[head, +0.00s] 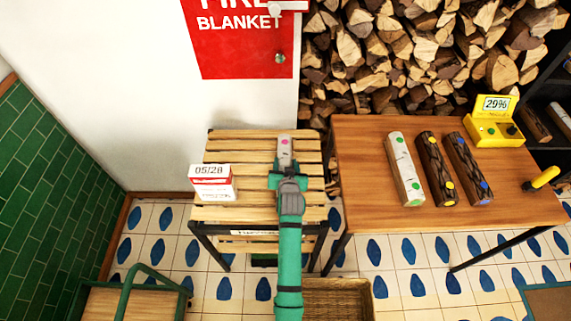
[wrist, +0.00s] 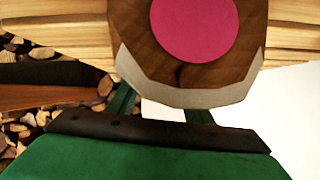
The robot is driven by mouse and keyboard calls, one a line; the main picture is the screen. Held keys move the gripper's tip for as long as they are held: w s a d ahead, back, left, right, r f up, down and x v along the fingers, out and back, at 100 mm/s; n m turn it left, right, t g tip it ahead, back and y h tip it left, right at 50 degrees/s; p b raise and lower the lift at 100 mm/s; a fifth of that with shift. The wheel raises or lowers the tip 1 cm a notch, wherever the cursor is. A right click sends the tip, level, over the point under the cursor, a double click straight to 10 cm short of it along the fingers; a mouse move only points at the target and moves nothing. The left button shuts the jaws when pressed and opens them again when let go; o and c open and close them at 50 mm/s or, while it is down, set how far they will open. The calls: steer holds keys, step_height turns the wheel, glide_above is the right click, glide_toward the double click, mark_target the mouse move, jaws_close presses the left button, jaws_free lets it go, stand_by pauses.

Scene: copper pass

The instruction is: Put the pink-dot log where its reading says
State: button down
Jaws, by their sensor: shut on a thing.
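The pink-dot log (head: 285,146) is pale in the head view, over the back of the slatted wooden rack (head: 225,144). My gripper (head: 286,168) is shut on it. I cannot tell whether the log touches the slats. In the wrist view its brown cut end with a pale rim and large pink dot (wrist: 193,25) fills the top middle. A yellow meter (head: 494,129) at the table's back right reads 29%. The rack's lower shelf has a label (head: 255,233), partly hidden by my arm and unreadable.
The table (head: 360,135) holds a pale green-dot log (head: 404,165), a dark yellow-dot log (head: 435,165), a dark blue-dot log (head: 467,165) and a yellow-handled tool (head: 541,179). A 05/28 box (head: 212,183) sits at the rack's left. A wicker basket (head: 345,300) stands on the floor.

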steer(key=c, duration=0.9)
jaws_free()
steer(key=v, duration=1.1)
steer(key=shift+s+r, duration=0.15)
steer(key=shift+s, duration=0.2)
steer(key=shift+h, duration=0.3)
steer(key=s+f, duration=0.1)
steer(key=s, duration=0.2)
steer(key=s+f, duration=0.1)
steer(key=s, duration=0.3)
steer(key=s+f, duration=0.1)
steer(key=s, duration=0.2)
steer(key=shift+s+a+f, duration=0.15)
steer(key=shift+a+f, duration=0.05)
steer(key=shift+a, duration=0.2)
steer(key=s+r+t, duration=0.1)
steer(key=s+r, duration=0.2)
steer(key=s, duration=0.6)
steer(key=s+r+t, duration=0.1)
steer(key=s+r, duration=0.2)
steer(key=s, duration=0.7)
steer(key=s+r+n, duration=0.1)
steer(key=s+r, duration=0.3)
steer(key=s, duration=0.6)
steer(key=shift+t, duration=0.4)
